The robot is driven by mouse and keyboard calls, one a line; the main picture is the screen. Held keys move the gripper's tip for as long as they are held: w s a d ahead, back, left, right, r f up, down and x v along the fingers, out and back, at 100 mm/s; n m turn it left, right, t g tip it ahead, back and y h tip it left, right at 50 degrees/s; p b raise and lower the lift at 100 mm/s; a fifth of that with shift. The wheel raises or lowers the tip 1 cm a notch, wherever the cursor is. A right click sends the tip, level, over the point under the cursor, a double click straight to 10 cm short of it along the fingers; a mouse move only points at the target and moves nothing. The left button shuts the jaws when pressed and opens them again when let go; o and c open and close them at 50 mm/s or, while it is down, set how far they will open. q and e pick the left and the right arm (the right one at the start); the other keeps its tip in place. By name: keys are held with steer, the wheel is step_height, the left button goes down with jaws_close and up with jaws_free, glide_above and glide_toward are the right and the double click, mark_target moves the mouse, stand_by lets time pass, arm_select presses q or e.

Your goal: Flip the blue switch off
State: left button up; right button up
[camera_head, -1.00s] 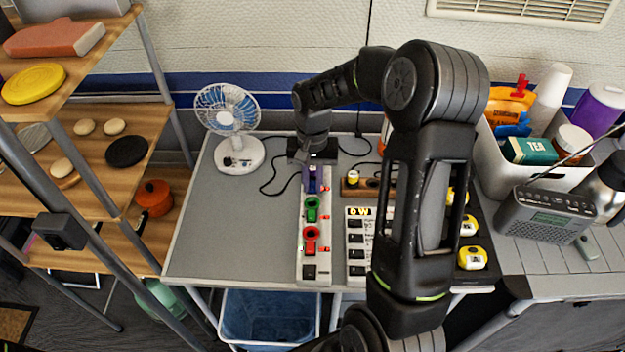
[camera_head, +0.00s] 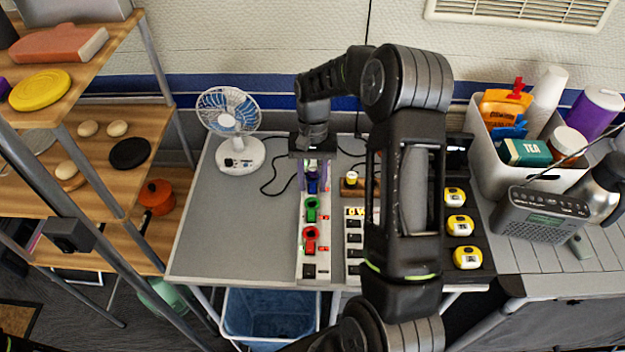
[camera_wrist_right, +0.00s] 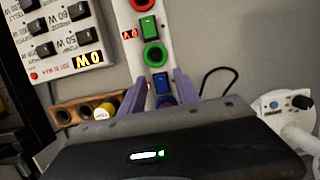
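The blue switch (camera_head: 312,184) is at the far end of a white power strip (camera_head: 311,262) on the grey table, beyond a green and a red switch. It also shows in the right wrist view (camera_wrist_right: 162,84). My right gripper (camera_head: 313,170) points down over that end, its purple fingers apart, one on each side of the blue switch. In the right wrist view the gripper (camera_wrist_right: 160,92) has nothing between its fingers but the blue switch's area; whether they touch it I cannot tell. The blue switch's position is unclear.
A small fan (camera_head: 234,125) stands left of the strip. A white panel of black switches (camera_head: 355,240) lies right of it, partly behind my right arm. A wooden block (camera_head: 353,190) stands nearby.

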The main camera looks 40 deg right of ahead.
mark_target(313, 184)
steer(key=b+v, duration=0.1)
steer(key=v, duration=0.6)
steer(key=shift+r, duration=0.35)
steer(key=shift+w, duration=0.1)
